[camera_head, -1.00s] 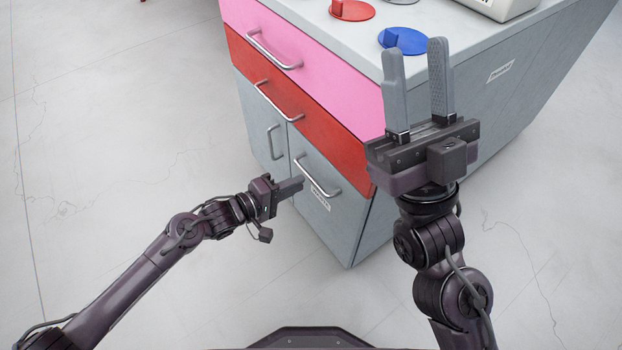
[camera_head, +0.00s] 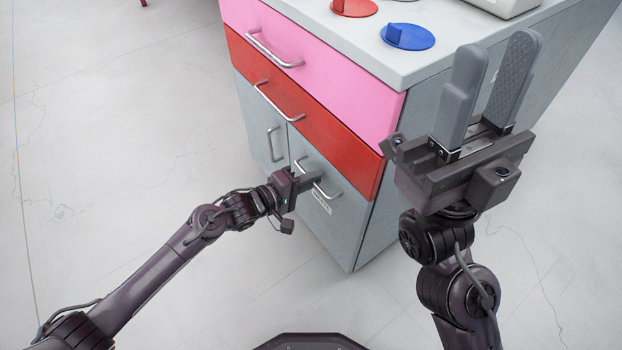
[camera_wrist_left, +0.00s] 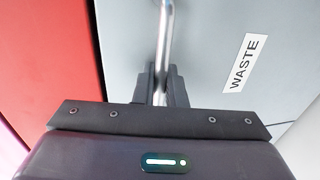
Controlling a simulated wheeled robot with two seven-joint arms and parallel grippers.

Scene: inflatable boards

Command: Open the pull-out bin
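The pull-out bin front (camera_head: 335,222) is the grey lower right panel of the cabinet, with a white label. The label reads WASTE in the left wrist view (camera_wrist_left: 243,62). The front sits flush with the cabinet, closed. Its metal bar handle (camera_head: 331,194) runs across the upper part and shows in the left wrist view (camera_wrist_left: 165,35). My left gripper (camera_head: 312,181) is at the handle, its fingers close together on either side of the bar (camera_wrist_left: 161,84); contact is partly hidden. My right gripper (camera_head: 487,92) is open and empty, pointing up beside the cabinet's right side.
Above the bin are a red drawer (camera_head: 325,125) and a pink drawer (camera_head: 335,75) with bar handles. A grey door (camera_head: 258,125) is left of the bin. A blue disc (camera_head: 408,38) and a red disc (camera_head: 354,7) lie on top. The floor in front is clear.

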